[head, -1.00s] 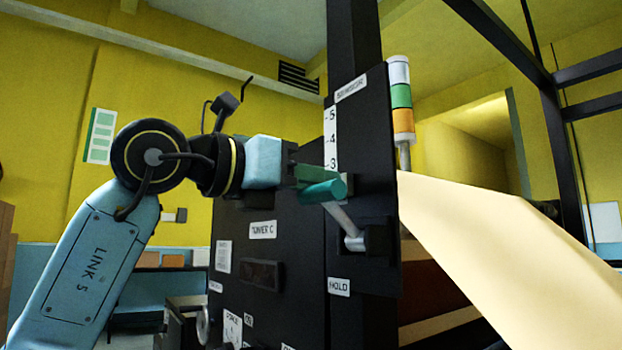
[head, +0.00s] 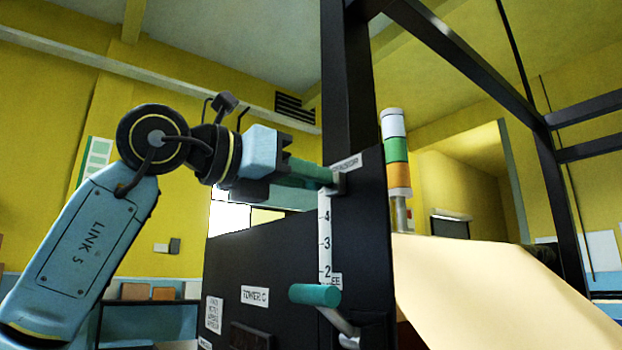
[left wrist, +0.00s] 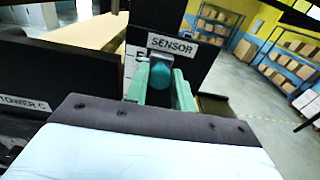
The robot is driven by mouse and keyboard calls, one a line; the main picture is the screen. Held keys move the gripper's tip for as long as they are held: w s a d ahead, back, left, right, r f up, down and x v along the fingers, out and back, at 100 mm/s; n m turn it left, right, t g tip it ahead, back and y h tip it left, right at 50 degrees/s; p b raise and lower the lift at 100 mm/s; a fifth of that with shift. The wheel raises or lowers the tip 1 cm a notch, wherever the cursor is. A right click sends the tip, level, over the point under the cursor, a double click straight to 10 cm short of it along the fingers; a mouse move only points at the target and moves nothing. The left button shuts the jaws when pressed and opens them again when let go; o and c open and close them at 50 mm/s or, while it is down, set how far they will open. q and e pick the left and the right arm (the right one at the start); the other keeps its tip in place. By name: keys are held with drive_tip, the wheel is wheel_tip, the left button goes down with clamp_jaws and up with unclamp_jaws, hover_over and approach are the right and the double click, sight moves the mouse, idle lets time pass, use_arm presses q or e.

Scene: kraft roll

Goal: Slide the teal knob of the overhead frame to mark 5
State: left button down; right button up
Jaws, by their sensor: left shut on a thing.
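My left gripper (head: 312,173) has green fingers and is at the upper part of the dark panel (head: 290,250), just under the SENSOR label. In the left wrist view, the round teal knob (left wrist: 160,76) sits between the green fingers, which are shut on it, with the digit 5 partly showing just left of it. In the head view the fingers hide the knob, and a dark block (head: 340,183) shows at their tips. The white scale (head: 325,240) shows marks 4, 3 and 2 below; mark 5 is covered there. My right gripper is not in view.
A teal-handled lever (head: 315,295) sticks out from the panel below the scale. A signal light (head: 396,150) and a wide cream paper web (head: 490,285) are to the right. Dark frame beams (head: 460,50) cross overhead. Shelves (left wrist: 215,22) stand far back.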

use_arm(q)
drive_tip(key=c, duration=1.5)
unclamp_jaws()
drive_tip(key=shift+s+a+r, duration=0.1)
drive_tip(key=shift+a+r, duration=0.05)
drive_tip(key=shift+r, duration=0.3)
drive_tip(key=shift+c, duration=0.2)
drive_tip(key=o, duration=0.4)
drive_tip(key=shift+f, duration=0.2)
drive_tip(key=shift+c, duration=0.2)
drive_tip(key=b+v, duration=0.4)
drive_tip(key=v, duration=0.9)
drive_tip(key=shift+f, duration=0.15)
drive_tip(key=shift+a, duration=0.15)
